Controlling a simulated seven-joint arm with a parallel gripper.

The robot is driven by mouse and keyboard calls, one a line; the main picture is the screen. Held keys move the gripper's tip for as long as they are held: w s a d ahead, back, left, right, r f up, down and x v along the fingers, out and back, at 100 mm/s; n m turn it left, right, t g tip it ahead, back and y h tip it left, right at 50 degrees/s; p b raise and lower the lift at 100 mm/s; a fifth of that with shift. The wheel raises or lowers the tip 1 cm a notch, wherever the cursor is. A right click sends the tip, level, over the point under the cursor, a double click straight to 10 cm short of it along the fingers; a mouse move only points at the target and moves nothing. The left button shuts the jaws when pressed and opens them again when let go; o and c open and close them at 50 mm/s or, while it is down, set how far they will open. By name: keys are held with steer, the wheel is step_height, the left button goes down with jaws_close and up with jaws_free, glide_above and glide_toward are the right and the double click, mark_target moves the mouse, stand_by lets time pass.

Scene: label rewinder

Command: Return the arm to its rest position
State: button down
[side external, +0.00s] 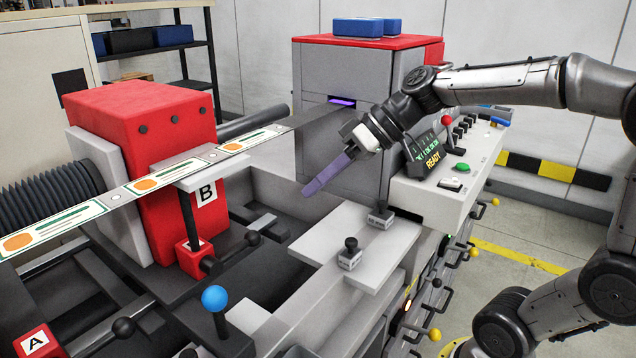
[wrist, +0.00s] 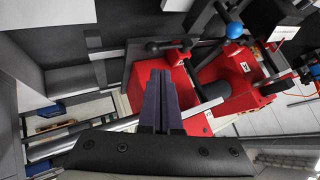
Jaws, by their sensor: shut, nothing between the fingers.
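My gripper (side external: 328,174) shows in the side external view as two long purple-grey fingers, shut together with nothing between them. It hangs in the air at the middle of the machine, tilted down to the left, above the dark bed and in front of the grey cabinet (side external: 315,130). In the wrist view the closed fingers (wrist: 160,92) point up the picture, with red blocks (wrist: 150,85) beyond them. My arm reaches in from the right. The label strip (side external: 180,170) runs across the red block marked B (side external: 175,120) toward the cabinet, behind the fingers.
The control panel with a READY screen (side external: 430,153), a red-knobbed lever (side external: 447,122) and a green button (side external: 462,168) lies close right of my gripper. A blue-knobbed lever (side external: 215,299) and black-knobbed posts (side external: 351,245) stand below. Blue boxes (side external: 358,27) sit on the cabinet.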

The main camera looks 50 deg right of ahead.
steer(key=s+a+f+n+g+h, duration=0.15)
steer(key=s+a, duration=0.25)
steer(key=s, duration=0.6)
steer(key=s+d+f+m+h, duration=0.2)
steer(key=s+d+f+h, duration=0.2)
steer(key=s+d+f, duration=0.2)
steer(key=shift+s+d+f, duration=0.15)
steer(key=shift+s+d, duration=0.45)
steer(key=shift+d, duration=0.05)
steer(key=shift+m+h, duration=0.25)
